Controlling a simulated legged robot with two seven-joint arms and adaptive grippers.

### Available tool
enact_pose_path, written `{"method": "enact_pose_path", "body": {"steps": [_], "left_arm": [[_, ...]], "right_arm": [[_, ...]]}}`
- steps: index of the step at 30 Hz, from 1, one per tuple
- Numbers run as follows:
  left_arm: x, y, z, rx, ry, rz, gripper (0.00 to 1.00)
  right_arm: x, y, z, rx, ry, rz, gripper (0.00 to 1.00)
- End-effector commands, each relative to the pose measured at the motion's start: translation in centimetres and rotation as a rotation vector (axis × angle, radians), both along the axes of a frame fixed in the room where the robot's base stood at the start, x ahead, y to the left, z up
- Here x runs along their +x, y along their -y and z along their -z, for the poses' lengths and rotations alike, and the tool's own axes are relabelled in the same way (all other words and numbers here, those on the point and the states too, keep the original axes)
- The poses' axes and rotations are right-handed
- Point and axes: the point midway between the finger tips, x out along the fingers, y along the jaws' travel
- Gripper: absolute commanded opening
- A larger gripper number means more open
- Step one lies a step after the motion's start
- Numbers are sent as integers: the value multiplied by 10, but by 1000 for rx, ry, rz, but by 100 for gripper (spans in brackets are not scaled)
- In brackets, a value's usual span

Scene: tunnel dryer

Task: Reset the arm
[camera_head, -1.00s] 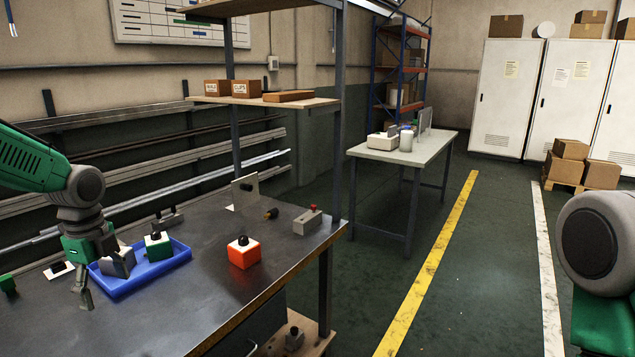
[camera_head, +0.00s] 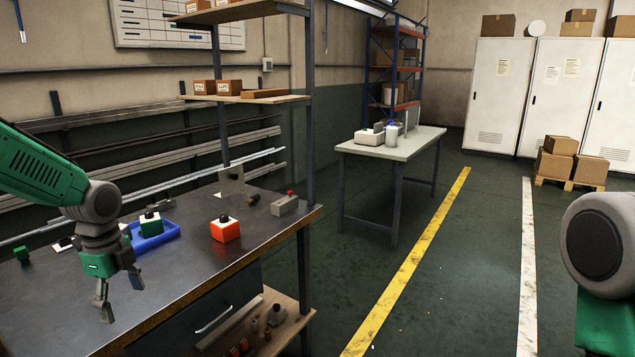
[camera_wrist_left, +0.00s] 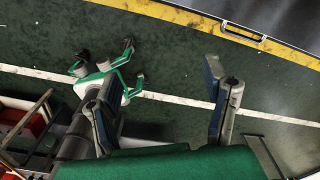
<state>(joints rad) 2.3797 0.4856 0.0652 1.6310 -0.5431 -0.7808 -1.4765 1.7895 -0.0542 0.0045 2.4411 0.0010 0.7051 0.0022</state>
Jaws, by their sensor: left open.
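My left gripper (camera_head: 119,297) is open and empty, with its fingers apart and pointing down. In the head view it appears in front of the dark workbench (camera_head: 190,270), near its worn yellow front edge. In the left wrist view its two fingers (camera_wrist_left: 165,100) are spread, with green floor between them. My right arm (camera_head: 598,240) shows only in part at the right edge of the head view.
A blue tray (camera_head: 160,239) holds a green block (camera_head: 150,224). A drawer handle (camera_head: 213,320) is below the benchtop. Floor right of the bench is clear.

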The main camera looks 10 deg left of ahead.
Motion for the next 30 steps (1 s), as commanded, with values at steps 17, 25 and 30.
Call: {"method": "enact_pose_path", "body": {"steps": [17,25,30], "left_arm": [[-100,121,174,-93,-40,-574,69],[-252,161,265,-56,-37,-1233,69],[-303,157,272,-28,13,-1463,69]], "right_arm": [[0,0,19,0,0,0,46],[0,0,35,0,0,0,46],[0,0,39,0,0,0,46]]}}
